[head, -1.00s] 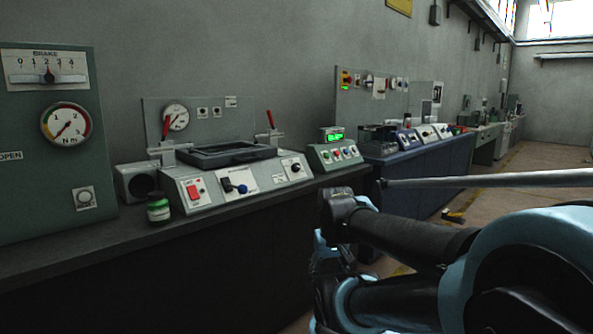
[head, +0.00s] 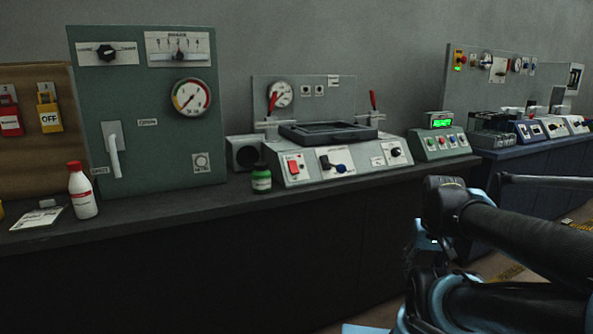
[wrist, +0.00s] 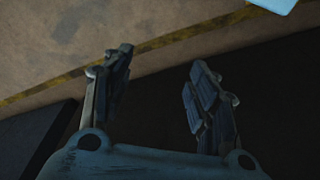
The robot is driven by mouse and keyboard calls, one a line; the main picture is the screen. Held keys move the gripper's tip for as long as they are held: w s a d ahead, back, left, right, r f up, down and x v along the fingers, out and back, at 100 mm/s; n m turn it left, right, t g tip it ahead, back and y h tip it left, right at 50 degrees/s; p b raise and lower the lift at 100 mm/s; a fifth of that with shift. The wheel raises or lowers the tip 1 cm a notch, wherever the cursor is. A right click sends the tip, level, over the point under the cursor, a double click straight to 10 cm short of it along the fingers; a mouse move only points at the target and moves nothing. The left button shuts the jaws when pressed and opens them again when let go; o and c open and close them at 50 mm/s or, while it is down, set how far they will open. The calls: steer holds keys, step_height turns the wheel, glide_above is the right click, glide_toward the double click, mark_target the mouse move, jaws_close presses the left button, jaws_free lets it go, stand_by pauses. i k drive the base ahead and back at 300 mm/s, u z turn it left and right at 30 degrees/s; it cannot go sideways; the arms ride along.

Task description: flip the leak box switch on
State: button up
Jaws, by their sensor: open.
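A grey box with a sloped front (head: 308,178) stands on the bench in the head view, with a dark square frame (head: 328,133) and red-handled clamps on top. I cannot read a label naming it the leak box. A red rocker switch (head: 293,167) sits on the left of its front; its position is too small to tell. A blue-knobbed lever (head: 341,168) and a black knob are further right. My gripper (wrist: 160,62) is open and empty in the wrist view, over the floor and a dark surface. It is away from the switch.
A green jar (head: 261,179) stands just left of the box. A green panel (head: 143,150) with a gauge and lever, and a white red-capped bottle (head: 82,192), are further left. A small box with a green display (head: 440,144) is right. My arm fills the lower right.

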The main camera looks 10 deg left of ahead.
mark_target(294, 168)
steer(key=u, duration=0.8)
steer(key=k, duration=1.15)
steer(key=z, duration=0.7)
steer(key=i, duration=1)
steer(key=u, duration=0.05)
